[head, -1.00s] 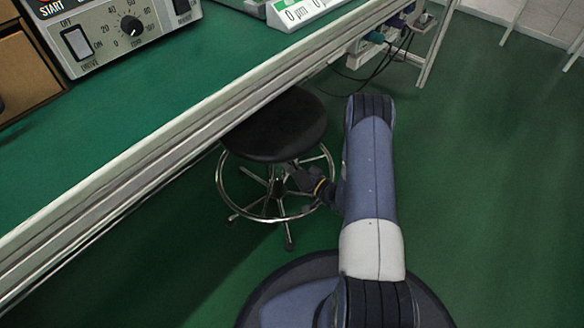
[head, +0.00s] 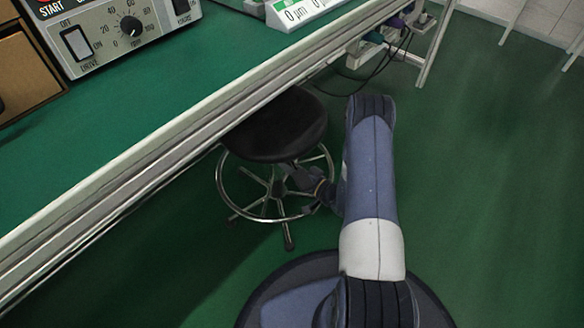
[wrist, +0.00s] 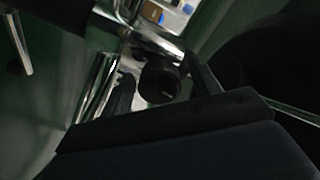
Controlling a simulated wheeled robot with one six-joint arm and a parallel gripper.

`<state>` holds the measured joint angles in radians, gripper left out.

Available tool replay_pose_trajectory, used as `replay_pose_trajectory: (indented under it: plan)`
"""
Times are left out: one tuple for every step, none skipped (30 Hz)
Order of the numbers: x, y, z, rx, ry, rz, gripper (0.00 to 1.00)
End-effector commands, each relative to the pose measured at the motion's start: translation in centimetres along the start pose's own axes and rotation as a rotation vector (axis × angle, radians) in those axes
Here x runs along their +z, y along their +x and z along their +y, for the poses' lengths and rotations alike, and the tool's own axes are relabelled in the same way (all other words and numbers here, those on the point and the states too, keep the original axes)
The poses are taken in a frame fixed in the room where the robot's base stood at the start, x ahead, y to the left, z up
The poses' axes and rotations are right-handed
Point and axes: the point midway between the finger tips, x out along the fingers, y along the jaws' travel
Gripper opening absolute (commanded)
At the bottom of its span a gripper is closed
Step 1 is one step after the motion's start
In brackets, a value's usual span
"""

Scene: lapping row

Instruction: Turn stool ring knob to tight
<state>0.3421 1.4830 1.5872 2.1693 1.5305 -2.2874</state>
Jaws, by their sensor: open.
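The stool (head: 275,128) stands partly under the bench, with a round black seat, a chrome foot ring (head: 222,178) and a star base. In the wrist view, the ring knob (wrist: 160,84) is a dark round knob beside shiny chrome parts, with a faint mark on its face. My gripper (head: 300,180) is under the seat's right edge, inside the foot ring's outline as seen from the head. In the wrist view, my gripper (wrist: 160,72) is open, one dark finger on each side of the knob. I cannot tell whether the fingers touch it. The knob is not discernible in the head view.
The bench edge (head: 180,130) runs diagonally above the stool. A control unit with a dial (head: 110,35) stands on the bench. Cables (head: 385,62) hang under its far end. The green floor (head: 490,190) to the right is clear.

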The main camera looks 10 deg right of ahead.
Motion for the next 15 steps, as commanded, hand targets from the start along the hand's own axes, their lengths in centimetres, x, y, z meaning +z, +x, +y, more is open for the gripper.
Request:
replay_pose_trajectory:
  plan:
    - [-0.1,-0.4,0.0,0.003,0.001,0.001,0.59]
    - [-0.1,-0.7,0.0,0.004,0.001,0.002,0.59]
    - [-0.2,-1.2,0.0,0.004,0.001,0.002,0.59]
    - [-0.2,-1.7,-0.1,0.004,0.002,0.002,0.59]
    - [-0.3,-2.2,-0.1,0.005,0.003,0.003,0.59]
    - [-0.3,-3.0,-0.1,0.005,0.004,0.004,0.59]
    - [-0.3,-3.5,-0.1,0.006,0.003,0.004,0.59]
    - [-0.3,-4.1,-0.1,0.007,0.003,0.003,0.59]
    - [-0.3,-5.0,-0.1,0.007,0.004,0.004,0.59]
    - [-0.3,-5.6,-0.1,0.006,0.005,0.004,0.59]
    - [-0.3,-6.1,-0.1,0.006,0.004,0.005,0.59]
    - [-0.3,-6.8,-0.1,0.006,0.004,0.004,0.59]
    - [-0.3,-7.3,-0.1,0.006,0.004,0.004,0.59]
    - [-0.2,-7.8,-0.1,0.005,0.003,0.004,0.59]
    - [-0.2,-8.4,-0.1,0.005,0.003,0.004,0.59]
